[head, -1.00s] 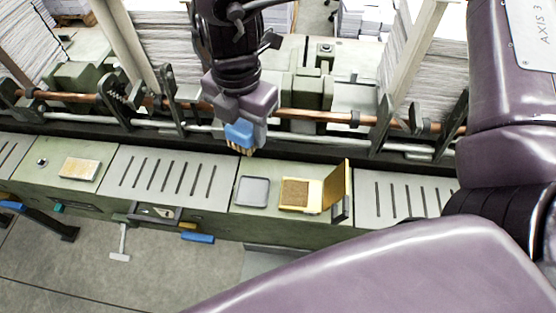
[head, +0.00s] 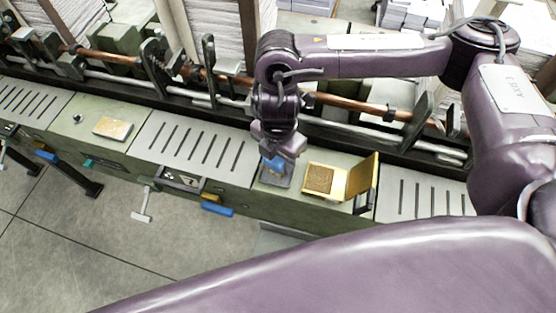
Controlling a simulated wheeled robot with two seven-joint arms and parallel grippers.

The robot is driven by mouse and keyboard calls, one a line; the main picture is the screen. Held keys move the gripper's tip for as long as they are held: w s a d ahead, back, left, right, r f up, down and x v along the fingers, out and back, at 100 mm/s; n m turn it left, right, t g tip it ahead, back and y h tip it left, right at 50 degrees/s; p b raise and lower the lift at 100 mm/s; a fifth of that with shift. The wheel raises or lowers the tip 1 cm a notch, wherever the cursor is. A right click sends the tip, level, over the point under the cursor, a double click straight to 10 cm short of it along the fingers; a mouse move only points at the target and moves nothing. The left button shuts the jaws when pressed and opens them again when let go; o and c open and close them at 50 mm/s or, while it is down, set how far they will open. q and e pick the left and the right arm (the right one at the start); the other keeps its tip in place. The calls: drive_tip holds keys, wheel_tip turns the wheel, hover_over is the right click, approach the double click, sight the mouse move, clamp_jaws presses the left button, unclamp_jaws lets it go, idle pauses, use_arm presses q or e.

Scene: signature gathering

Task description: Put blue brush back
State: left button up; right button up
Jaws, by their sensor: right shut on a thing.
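The blue brush (head: 273,164) is in my right gripper (head: 275,160). The gripper is shut on it and points down, low over the small grey tray (head: 267,181) on the machine's green ledge. The brush hides part of the tray, and I cannot tell whether it touches it. My left gripper is not in view.
An open yellow box (head: 341,183) with a brown pad and raised lid stands just right of the tray. A slotted grey plate (head: 190,142) lies to the left. A copper rod (head: 350,107) runs behind, below paper stacks. A blue handle (head: 217,209) sticks out below the ledge.

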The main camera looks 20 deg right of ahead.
drive_tip(key=shift+f, duration=1.25)
drive_tip(key=shift+f, duration=0.2)
drive_tip(key=o, duration=1)
drive_tip(key=shift+c, duration=0.2)
drive_tip(key=shift+r, duration=0.15)
wheel_tip(320, 180, up, 12)
drive_tip(key=shift+r, duration=0.1)
